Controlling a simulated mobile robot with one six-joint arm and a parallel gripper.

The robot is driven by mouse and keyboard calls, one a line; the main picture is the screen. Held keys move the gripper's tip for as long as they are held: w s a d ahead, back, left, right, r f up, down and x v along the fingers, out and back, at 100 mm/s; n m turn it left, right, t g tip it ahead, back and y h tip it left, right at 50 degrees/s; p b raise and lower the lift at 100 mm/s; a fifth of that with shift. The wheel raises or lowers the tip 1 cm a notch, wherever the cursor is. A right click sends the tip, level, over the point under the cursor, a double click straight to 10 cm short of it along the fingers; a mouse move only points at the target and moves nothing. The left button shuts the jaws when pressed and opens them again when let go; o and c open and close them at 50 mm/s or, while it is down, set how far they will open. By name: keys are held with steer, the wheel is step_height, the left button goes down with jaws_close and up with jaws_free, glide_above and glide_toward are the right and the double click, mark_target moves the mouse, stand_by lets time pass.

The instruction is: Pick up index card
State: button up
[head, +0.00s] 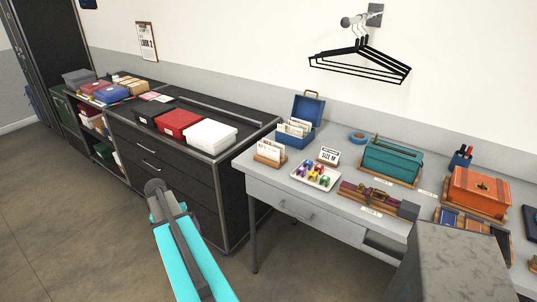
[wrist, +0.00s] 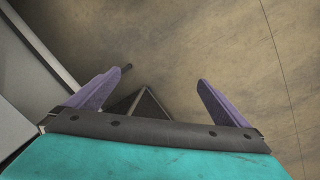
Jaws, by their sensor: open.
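White index cards (head: 269,148) stand upright in a small wooden holder (head: 266,161) at the left end of the grey table. More cards (head: 293,128) stand in an open blue box (head: 309,108) just behind it. I cannot tell which card is meant. My gripper (wrist: 160,77) shows in the wrist view with its two purple fingers wide apart and nothing between their tips. It points down at bare brown floor, away from the cards. In the head view only my turquoise arm shows, low in front of the black drawers; the fingers are not visible there.
The grey table (head: 243,162) also holds a tray of coloured spools (head: 316,175), a "SIZE M" sign (head: 329,156), a teal box (head: 391,161) and an orange box (head: 480,191). A black drawer unit (head: 180,190) adjoins at left. Black hangers (head: 360,64) hang above.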

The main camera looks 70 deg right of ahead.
steer(key=s+d+r+m+h, duration=0.1)
steer(key=s+d+r+m, duration=0.2)
steer(key=d+r, duration=0.65)
steer(key=s+d+r+m+h, duration=0.15)
steer(key=s+d+r, duration=0.25)
steer(key=d+r, duration=0.5)
steer(key=s+d+r+m, duration=0.5)
steer(key=s+d+r, duration=0.9)
steer(key=r, duration=0.3)
steer(key=shift+h+p, duration=0.4)
steer(key=shift+h, duration=0.05)
steer(key=shift+f, duration=0.15)
steer(key=p, duration=0.2)
glide_above(268, 147)
steer(key=a, duration=0.2)
steer(key=shift+w+f, duration=0.15)
steer(key=shift+f, duration=1.8)
steer(key=shift+w+f, duration=0.1)
steer(key=shift+f, duration=1.85)
